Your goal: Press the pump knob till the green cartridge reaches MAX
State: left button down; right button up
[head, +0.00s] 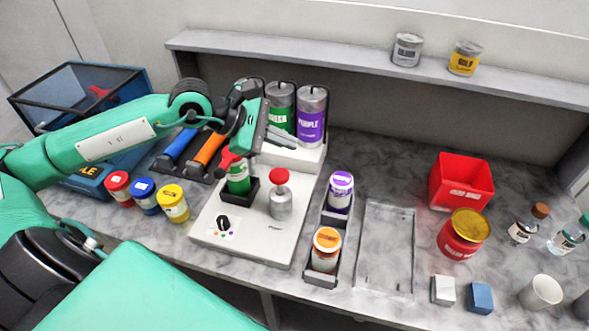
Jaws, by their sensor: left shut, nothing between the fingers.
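The pump is a grey cylinder (281,203) with a red knob (280,176), standing upright on a white machine base (262,240). The green cartridge (238,182) sits in a black holder left of the pump, with a red piece at its top. Its level and any MAX mark are too small to read. My left gripper (280,142) is shut and empty, above and behind the cartridge and the knob, and apart from the knob in the picture. It partly hides the green tank (281,104) behind. My right gripper is not in view.
A purple tank (312,118) stands behind the pump. Red, blue and yellow jars (173,203) stand left of the base. A dark rack (322,279) with purple- and orange-lidded bottles stands right of it, beside an empty tray (362,245). A red bin (461,182) stands farther right.

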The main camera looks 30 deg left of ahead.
aim_at(274, 175)
pick_arm(q)
jog(key=a+y, duration=0.1)
jog(key=a, duration=0.1)
jog(key=w+a+m+y, duration=0.1)
jog(key=a, duration=0.1)
jog(key=shift+y, duration=0.3)
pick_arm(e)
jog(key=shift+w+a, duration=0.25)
pick_arm(q)
jog(key=shift+d+f, duration=0.1)
jog(key=shift+f, duration=0.1)
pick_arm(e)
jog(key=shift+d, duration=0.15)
